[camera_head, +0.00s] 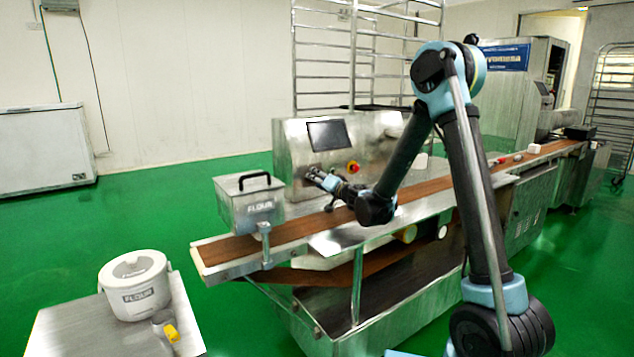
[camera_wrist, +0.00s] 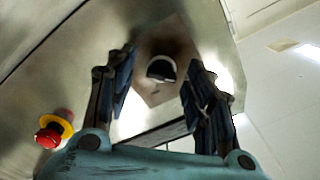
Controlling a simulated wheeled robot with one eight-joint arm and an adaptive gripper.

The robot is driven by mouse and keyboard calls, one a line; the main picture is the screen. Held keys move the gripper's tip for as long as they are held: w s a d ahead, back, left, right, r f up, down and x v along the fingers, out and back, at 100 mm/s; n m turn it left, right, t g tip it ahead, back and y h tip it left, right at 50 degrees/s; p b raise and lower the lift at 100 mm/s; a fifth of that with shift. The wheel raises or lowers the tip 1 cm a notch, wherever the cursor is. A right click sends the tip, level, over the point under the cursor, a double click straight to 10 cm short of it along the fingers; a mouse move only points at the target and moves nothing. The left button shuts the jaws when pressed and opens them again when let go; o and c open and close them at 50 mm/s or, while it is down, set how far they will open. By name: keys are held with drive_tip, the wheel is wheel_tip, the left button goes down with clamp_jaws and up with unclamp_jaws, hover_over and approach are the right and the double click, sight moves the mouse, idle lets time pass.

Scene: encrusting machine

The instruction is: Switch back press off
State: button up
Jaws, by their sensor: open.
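The back press is a steel cabinet (camera_head: 290,150) with a dark screen (camera_head: 330,135) on its sloped face. A round dark knob with a pale face (camera_wrist: 161,69) shows on the metal panel in the wrist view. My gripper (camera_wrist: 160,62) is open, with one finger to the left of the knob and one to the right in the picture. I cannot tell whether the fingertips reach around it or touch it. In the head view my gripper (camera_head: 312,176) is close to the cabinet's front, below the screen, and the knob cannot be made out there.
A red emergency button on a yellow ring (camera_head: 353,167) is right of my gripper; the wrist view shows it (camera_wrist: 48,138) at lower left. A steel flour hopper (camera_head: 250,205) stands left over the brown conveyor belt (camera_head: 290,229). A white flour pot (camera_head: 135,287) stands on a front-left table.

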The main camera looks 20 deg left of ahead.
drive_tip(key=v, duration=1.1)
drive_tip(key=shift+w+f, duration=0.1)
drive_tip(key=shift+d, duration=0.15)
